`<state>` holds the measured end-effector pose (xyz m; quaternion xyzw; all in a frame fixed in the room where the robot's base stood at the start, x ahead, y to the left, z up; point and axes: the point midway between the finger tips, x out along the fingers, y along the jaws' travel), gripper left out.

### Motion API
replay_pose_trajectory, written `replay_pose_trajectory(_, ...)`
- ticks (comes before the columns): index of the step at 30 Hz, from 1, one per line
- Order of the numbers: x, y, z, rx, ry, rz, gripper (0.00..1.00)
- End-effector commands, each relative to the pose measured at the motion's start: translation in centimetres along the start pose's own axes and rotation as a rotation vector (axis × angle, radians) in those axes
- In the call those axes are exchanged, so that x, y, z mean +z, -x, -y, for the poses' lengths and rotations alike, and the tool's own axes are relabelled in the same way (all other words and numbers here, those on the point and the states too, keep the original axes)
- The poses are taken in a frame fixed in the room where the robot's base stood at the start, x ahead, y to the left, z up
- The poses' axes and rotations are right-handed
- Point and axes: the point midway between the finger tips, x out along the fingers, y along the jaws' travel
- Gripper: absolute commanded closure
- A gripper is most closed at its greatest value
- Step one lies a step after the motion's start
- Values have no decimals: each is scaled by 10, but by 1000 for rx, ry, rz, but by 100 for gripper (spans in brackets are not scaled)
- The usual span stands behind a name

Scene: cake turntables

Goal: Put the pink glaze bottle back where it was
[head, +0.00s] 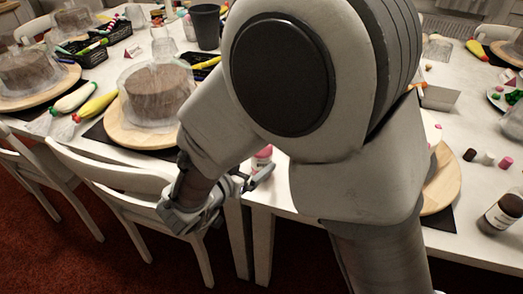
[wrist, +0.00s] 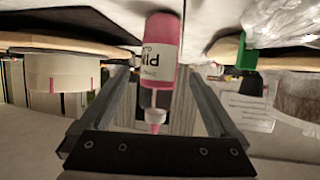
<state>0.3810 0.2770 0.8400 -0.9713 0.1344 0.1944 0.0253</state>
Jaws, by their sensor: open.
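The pink glaze bottle (wrist: 162,50) has a white label and a pink nozzle. In the wrist view, which looks upside down, it stands upright on the white table, between the lines of my two fingers. My gripper (wrist: 158,78) is open, with a gap on both sides of the bottle. In the head view a small part of the bottle (head: 262,154) shows near the table's front edge, just beyond my gripper (head: 254,176). My arm hides the rest of it. I cannot tell how deep it sits between the fingers.
A wrapped brown cake (head: 158,92) stands on a wooden turntable (head: 128,132) left of my arm. White and yellow piping bags (head: 92,106) lie further left. A brown bottle (head: 502,214) stands at the right. White chairs (head: 110,178) line the table's front edge near my gripper.

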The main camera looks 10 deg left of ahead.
Motion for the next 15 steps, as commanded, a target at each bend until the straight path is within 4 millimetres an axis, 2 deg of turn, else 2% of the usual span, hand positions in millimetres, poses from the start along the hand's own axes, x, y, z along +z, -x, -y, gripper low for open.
replay_pose_trajectory(3, -2, 24, 1, -3, 1, 1, 4)
replay_pose_trajectory(6, -1, 37, 0, -1, 0, 0, 4)
replay_pose_trajectory(10, 0, 46, 0, 0, 0, 0, 4)
replay_pose_trajectory(15, 0, 48, 0, 2, -1, 0, 4)
